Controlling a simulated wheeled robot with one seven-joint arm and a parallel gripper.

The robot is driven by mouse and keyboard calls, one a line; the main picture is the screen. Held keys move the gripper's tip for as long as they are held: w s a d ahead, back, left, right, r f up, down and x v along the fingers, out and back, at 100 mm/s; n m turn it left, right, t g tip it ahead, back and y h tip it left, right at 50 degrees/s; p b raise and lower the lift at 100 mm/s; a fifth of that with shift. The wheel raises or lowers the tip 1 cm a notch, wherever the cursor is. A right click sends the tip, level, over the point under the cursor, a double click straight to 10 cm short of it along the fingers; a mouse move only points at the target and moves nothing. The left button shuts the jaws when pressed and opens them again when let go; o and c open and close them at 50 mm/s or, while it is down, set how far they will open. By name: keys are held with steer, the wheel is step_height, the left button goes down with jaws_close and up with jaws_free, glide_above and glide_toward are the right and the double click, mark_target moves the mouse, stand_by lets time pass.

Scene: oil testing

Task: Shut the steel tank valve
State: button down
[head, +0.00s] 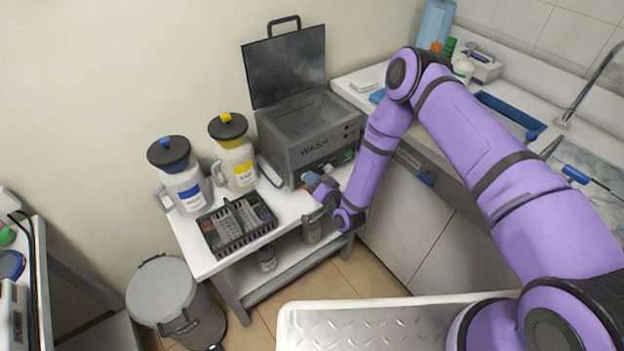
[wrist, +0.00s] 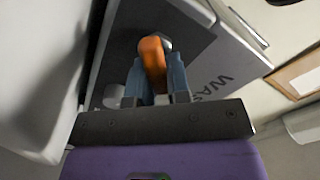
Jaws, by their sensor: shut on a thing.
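The steel tank (head: 300,151) marked WASH stands on the white table with its dark lid (head: 284,66) raised. In the wrist view its grey front (wrist: 215,58) shows tilted. The valve has an orange handle (wrist: 154,68) at the tank's front. My gripper (head: 313,181) is at the lower left of the tank's front. In the wrist view my gripper (wrist: 157,74) has its blue fingers shut on the orange handle, one on each side. The handle's far end and the valve body are mostly hidden, so I cannot tell how far the valve is turned.
A grey bin (head: 176,295) is on the floor. A counter with a sink is to the right.

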steer(key=m, duration=0.3)
steer(key=shift+w+d+f+m, duration=0.1)
steer(key=shift+d+f+m, duration=0.1)
steer(key=shift+m, duration=0.2)
steer(key=shift+f+m, duration=0.15)
steer(key=shift+m, duration=0.95)
steer(key=shift+f+m, duration=0.15)
steer(key=shift+m, duration=0.95)
steer(key=c, duration=1.1)
jaws_free()
steer(key=v, duration=1)
steer(key=shift+s+d, duration=0.25)
steer(key=shift+s, duration=0.1)
